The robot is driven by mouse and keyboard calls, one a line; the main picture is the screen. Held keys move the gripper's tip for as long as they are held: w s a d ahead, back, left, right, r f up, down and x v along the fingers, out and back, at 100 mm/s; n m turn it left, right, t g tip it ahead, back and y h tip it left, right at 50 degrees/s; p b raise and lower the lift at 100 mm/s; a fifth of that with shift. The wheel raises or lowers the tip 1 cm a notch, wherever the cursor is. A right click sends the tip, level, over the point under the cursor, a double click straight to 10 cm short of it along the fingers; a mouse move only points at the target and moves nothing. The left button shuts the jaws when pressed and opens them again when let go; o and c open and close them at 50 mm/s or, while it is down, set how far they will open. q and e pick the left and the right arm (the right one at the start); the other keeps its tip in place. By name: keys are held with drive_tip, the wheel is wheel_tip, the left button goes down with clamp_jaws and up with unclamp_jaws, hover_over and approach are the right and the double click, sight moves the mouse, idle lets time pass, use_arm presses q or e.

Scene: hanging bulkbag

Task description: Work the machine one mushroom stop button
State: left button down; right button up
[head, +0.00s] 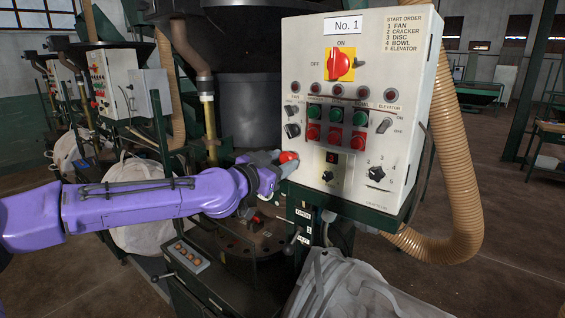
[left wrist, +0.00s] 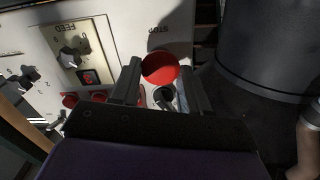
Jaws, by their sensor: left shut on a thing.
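The red mushroom stop button (head: 289,156) sits at the lower left of the white No. 1 control panel (head: 310,100). In the left wrist view the round red button (left wrist: 160,68) shows between my fingertips, beside the STOP lettering. My left gripper (head: 281,163) comes in from the left and reaches the button at the panel's edge. In the left wrist view its two dark fingers (left wrist: 162,75) stand either side of the button and are shut on it. How far the button is pressed cannot be told. My right gripper is not in view.
The panel also bears a red rotary switch (head: 340,65), green and red push buttons, and black knobs (head: 376,173). A ribbed tan hose (head: 458,150) curves down on the right. A pale bulk bag (head: 345,290) stands below the panel. Dark machinery (head: 245,110) is behind my arm.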

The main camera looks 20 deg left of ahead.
use_arm(q)
drive_tip(key=c, duration=0.6)
unclamp_jaws()
drive_tip(key=shift+f, duration=0.15)
drive_tip(key=shift+o, duration=0.4)
drive_tip(key=shift+s+a, duration=0.15)
drive_tip(key=shift+s, duration=0.1)
drive_tip(key=shift+s, duration=0.3)
drive_tip(key=p+v, duration=0.2)
drive_tip(key=v, duration=0.8)
drive_tip(key=shift+w, duration=0.1)
